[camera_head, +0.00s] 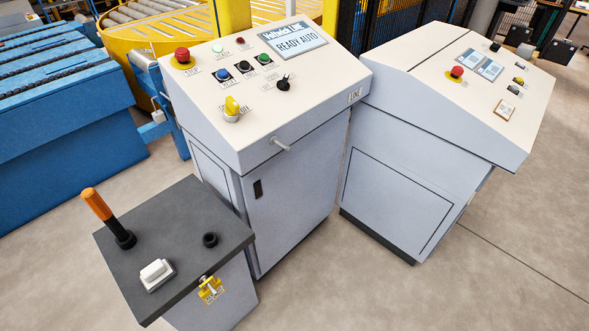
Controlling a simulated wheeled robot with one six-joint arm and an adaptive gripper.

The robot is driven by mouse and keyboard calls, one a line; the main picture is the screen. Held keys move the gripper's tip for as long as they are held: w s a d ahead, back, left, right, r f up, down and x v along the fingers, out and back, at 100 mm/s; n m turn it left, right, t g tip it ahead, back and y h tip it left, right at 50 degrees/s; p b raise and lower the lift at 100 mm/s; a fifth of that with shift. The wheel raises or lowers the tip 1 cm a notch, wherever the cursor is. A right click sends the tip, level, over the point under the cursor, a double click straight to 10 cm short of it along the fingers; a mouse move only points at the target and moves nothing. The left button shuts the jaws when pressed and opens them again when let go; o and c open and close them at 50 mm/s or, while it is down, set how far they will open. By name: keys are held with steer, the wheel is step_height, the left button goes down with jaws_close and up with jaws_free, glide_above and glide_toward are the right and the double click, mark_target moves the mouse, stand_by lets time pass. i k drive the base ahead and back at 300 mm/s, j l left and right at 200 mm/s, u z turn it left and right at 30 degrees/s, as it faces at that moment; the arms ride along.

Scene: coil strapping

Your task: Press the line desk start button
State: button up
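The line desk (295,165) stands in the centre, a pale grey cabinet with a sloped cream top and a LINE plate on its side. Its display (293,41) reads READY AUTO. A row on the top holds a blue button (223,74), a black button (244,67) and a green button (264,59). The green one looks like the start button, but its small label is hard to read. My gripper is not in view, and nothing covers the buttons.
A red mushroom button (182,56), black selector (284,83) and yellow switch (232,108) surround the row. A second desk (400,180) adjoins on the right. A dark-topped pedestal (185,220) with an orange-handled lever (97,205) stands front left. The floor at right is clear.

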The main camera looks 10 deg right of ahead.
mark_target(264, 57)
steer(key=i+l+u, duration=0.15)
steer(key=u, duration=0.3)
steer(key=i+l+u, duration=0.1)
steer(key=l+u, duration=0.15)
steer(key=u, duration=0.15)
steer(key=i+l, duration=0.15)
steer(key=l, duration=0.2)
steer(key=i+l+u, duration=0.15)
steer(key=l, duration=0.2)
steer(key=i+l, duration=0.1)
steer(key=l, duration=0.3)
steer(key=i+l+u, duration=0.1)
steer(key=l, duration=0.25)
steer(key=i+l, duration=0.1)
steer(key=l, duration=0.3)
steer(key=u, duration=0.05)
